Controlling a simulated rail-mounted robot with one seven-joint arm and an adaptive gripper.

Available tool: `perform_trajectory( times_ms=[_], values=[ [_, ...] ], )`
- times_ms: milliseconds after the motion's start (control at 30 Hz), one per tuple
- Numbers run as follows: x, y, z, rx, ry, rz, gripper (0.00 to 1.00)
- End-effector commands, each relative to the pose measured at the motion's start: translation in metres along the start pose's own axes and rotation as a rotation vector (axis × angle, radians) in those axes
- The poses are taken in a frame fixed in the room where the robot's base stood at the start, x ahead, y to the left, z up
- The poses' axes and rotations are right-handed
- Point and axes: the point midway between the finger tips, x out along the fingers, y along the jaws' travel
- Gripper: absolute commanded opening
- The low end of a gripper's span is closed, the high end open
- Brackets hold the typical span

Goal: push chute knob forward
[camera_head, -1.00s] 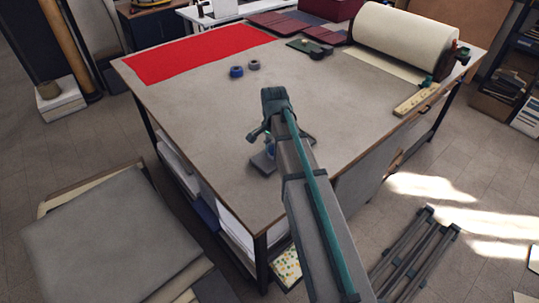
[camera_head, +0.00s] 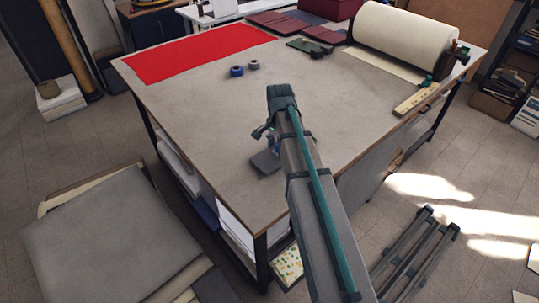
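My arm reaches over the near part of the grey worktable (camera_head: 200,110). Its wrist bends down at the far end, and my gripper (camera_head: 269,139) is small and mostly hidden by my own arm. I cannot tell whether its fingers are open or shut, or whether it touches anything. A small dark grey block (camera_head: 265,162) shows just below the gripper, close to the table's near left edge, and is partly covered by the arm. I cannot make out a chute knob clearly.
Two small tape rolls (camera_head: 237,71) lie beyond the gripper. Red cloth (camera_head: 198,52) covers the far left. A large cream fabric roll (camera_head: 402,38) and a wooden ruler (camera_head: 419,98) are at the right. The table's middle is clear.

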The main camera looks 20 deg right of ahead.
Motion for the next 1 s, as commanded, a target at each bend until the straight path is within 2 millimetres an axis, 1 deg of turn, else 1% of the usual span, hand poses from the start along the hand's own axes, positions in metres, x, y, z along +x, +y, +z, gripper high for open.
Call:
perform_trajectory(
  times_ms=[33, 100, 167, 567, 667, 1000],
  values=[
    [0.0, 0.0, 0.0, 0.0, 0.0, 0.0, 0.75],
    [0.0, 0.0, 0.0, 0.0, 0.0, 0.0, 0.86],
    [0.0, 0.0, 0.0, 0.0, 0.0, 0.0, 0.96],
    [-0.003, 0.0, 0.0, 0.0, 0.0, 0.0, 0.96],
    [-0.009, 0.0, 0.0, 0.0, 0.0, 0.0, 0.96],
    [-0.04, 0.0, 0.0, 0.0, 0.0, 0.0, 0.96]
  ],
)
